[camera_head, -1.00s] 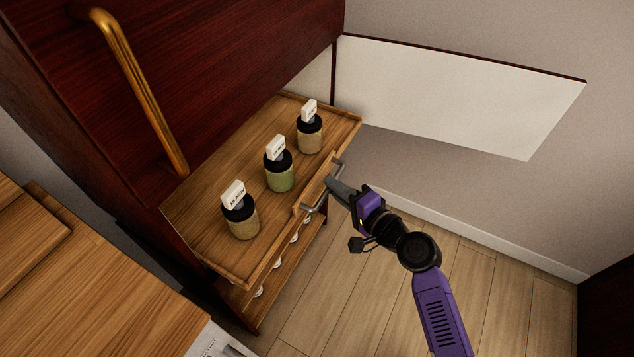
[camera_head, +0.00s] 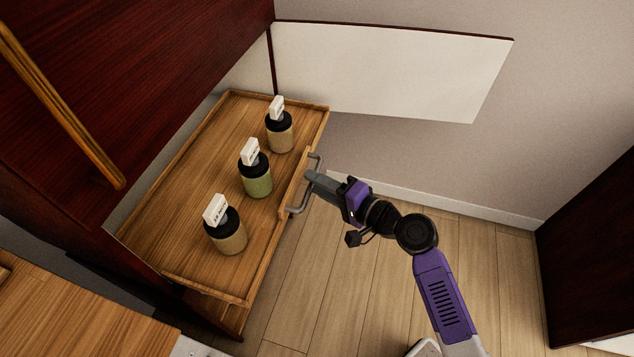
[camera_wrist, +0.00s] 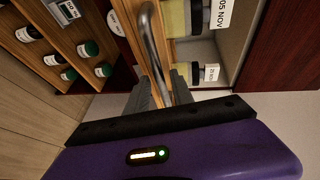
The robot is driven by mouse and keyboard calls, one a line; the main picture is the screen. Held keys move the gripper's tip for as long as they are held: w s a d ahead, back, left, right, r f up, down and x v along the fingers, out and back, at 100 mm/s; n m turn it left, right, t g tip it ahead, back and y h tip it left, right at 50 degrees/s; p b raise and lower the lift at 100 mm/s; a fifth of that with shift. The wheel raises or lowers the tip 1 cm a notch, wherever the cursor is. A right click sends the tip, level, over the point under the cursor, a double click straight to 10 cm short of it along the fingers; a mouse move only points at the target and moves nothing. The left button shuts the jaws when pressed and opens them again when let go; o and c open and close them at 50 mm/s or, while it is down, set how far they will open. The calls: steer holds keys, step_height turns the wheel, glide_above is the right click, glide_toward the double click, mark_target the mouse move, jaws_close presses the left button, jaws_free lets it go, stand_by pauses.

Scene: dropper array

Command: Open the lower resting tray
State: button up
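A wooden tray (camera_head: 188,190) is slid out from the dark red cabinet and carries a row of three labelled jars: a tan one at the front (camera_head: 229,238), a green one (camera_head: 257,182) and a tan one at the back (camera_head: 281,137). A grey metal bar handle (camera_head: 296,210) is on its front face. My gripper (camera_head: 310,183) is at this handle. In the wrist view the handle (camera_wrist: 149,38) runs between the two fingers (camera_wrist: 162,92), which are closed around it. Parts of the jars show beyond it.
Small dark and green-capped bottles (camera_wrist: 90,48) stand in a rack below the tray. A wooden surface (camera_head: 75,310) is at lower left. Floor (camera_head: 330,270) to the right is open; a dark panel (camera_head: 595,260) stands far right.

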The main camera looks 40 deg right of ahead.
stand_by(0.3)
steer(key=v, duration=0.7)
steer(key=shift+s, duration=0.35)
steer(key=shift+r, duration=0.1)
steer(key=s+d+r+n+h+p, duration=0.25)
steer(key=s+n+h, duration=0.25)
steer(key=s+h, duration=0.25)
steer(key=s+a+r+n+y+p, duration=0.1)
steer(key=s+a+r+n, duration=0.3)
steer(key=s, duration=0.5)
steer(key=s+a+r+n+y+p, duration=0.2)
steer(key=s+a+r+n, duration=0.3)
steer(key=s+a, duration=0.3)
steer(key=shift+s+r+g+y, duration=0.25)
steer(key=shift+s+g+y, duration=0.05)
steer(key=shift+s+y, duration=0.15)
